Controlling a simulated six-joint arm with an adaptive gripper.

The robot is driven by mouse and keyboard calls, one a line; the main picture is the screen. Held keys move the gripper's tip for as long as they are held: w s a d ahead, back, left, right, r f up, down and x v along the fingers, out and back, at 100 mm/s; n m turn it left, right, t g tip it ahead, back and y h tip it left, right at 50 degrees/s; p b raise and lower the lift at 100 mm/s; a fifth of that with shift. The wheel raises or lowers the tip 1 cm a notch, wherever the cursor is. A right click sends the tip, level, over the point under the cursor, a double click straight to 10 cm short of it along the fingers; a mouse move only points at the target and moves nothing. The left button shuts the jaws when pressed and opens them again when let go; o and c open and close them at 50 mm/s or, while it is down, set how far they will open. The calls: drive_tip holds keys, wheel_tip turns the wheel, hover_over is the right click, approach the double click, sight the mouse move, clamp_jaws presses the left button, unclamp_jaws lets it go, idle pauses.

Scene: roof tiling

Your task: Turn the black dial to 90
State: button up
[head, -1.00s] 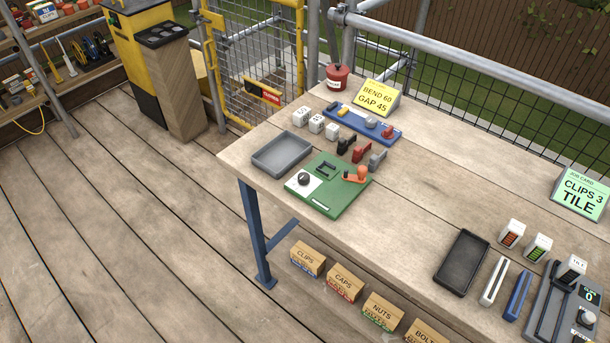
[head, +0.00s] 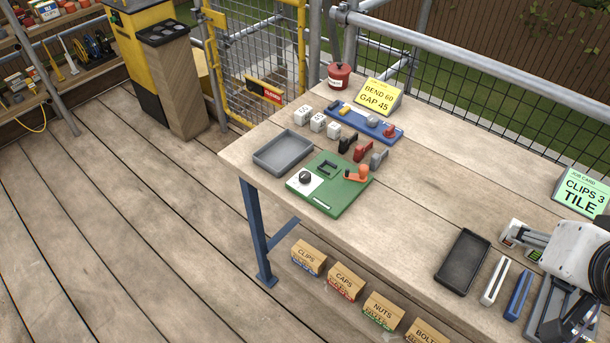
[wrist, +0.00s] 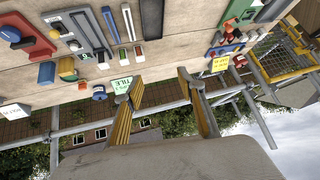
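The black dial (head: 305,177) sits on a white plate on the green board (head: 325,203), on the left part of the workbench in the head view. Its exact setting is too small to read. In the wrist view the green board (wrist: 240,8) is at the top right edge, and I cannot make out the dial's setting there. My gripper (wrist: 160,82) is open and empty, its two yellowish fingers spread apart. In the head view my arm is at the far right, over the right-hand device, well away from the dial.
A yellow card (head: 378,96) reads BEND 60, GAP 45. A dark tray (head: 462,285) lies at right. The bench middle is clear.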

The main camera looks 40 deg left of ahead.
drive_tip(key=w+a+f+t+y, duration=0.1)
drive_tip(key=w+a, duration=0.5)
drive_tip(key=a, duration=0.3)
drive_tip(key=w+a+f+t+y, duration=0.1)
drive_tip(key=w+a+y, duration=0.1)
drive_tip(key=w+a, duration=0.5)
drive_tip(key=n+t, duration=0.2)
drive_tip(key=t, duration=0.3)
hover_over(303, 180)
drive_tip(key=w+d, duration=0.1)
drive_tip(key=d, duration=0.3)
drive_tip(key=shift+y, duration=0.4)
wheel_tip(303, 180, down, 20)
drive_tip(key=shift+f, duration=0.1)
drive_tip(key=shift+n+t, duration=0.3)
drive_tip(key=shift+t, duration=0.4)
drive_tip(key=s+f, duration=0.1)
drive_tip(key=s+a+f, duration=0.1)
drive_tip(key=s+f, duration=0.2)
drive_tip(key=s, duration=0.1)
drive_tip(key=shift+s+a+f, duration=0.25)
drive_tip(key=shift+a+f, duration=0.05)
drive_tip(key=shift+f, duration=0.1)
drive_tip(key=shift+s+f, duration=0.45)
drive_tip(key=shift+s, duration=0.15)
drive_tip(key=shift+x, duration=3.9)
